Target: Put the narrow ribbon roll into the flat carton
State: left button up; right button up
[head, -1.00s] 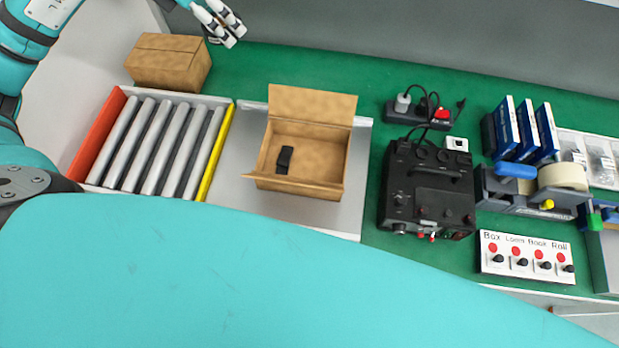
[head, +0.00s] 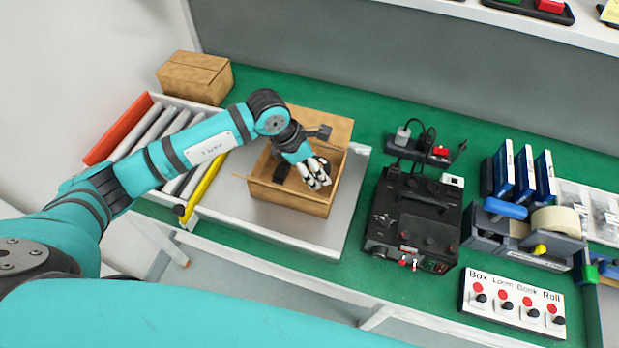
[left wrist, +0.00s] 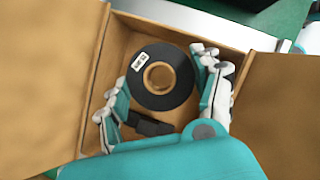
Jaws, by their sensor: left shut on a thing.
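The narrow ribbon roll, a black disc with a brown core and a white label (left wrist: 139,62), shows in the left wrist view between the fingers of my left gripper (left wrist: 165,95). The gripper is shut on it, inside the outline of the open cardboard carton (head: 288,198). In the head view my left gripper (head: 318,176) points down into the carton, and its hand largely hides the roll. Whether the roll touches the carton floor cannot be told. A small black piece (left wrist: 150,125) lies in the carton beside the roll. My right gripper is not in view.
A closed brown box (head: 195,77) stands at the back left by the roller rack (head: 153,130). A black device (head: 413,215) stands right of the carton. Blue boxes (head: 525,172), a tape dispenser (head: 520,232) and a labelled button panel (head: 515,305) are further right.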

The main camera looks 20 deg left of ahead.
pick_arm(q)
notch_tip(320, 180, down, 5)
jog(key=shift+s+d+r+p, duration=0.1)
jog(key=shift+r+p, duration=0.1)
jog(key=shift+p, duration=0.25)
jog(key=shift+f, duration=0.3)
jog(key=shift+f, duration=0.1)
jog(key=shift+f+b, duration=0.15)
jog(key=shift+b, duration=0.15)
jog(key=o, duration=0.9)
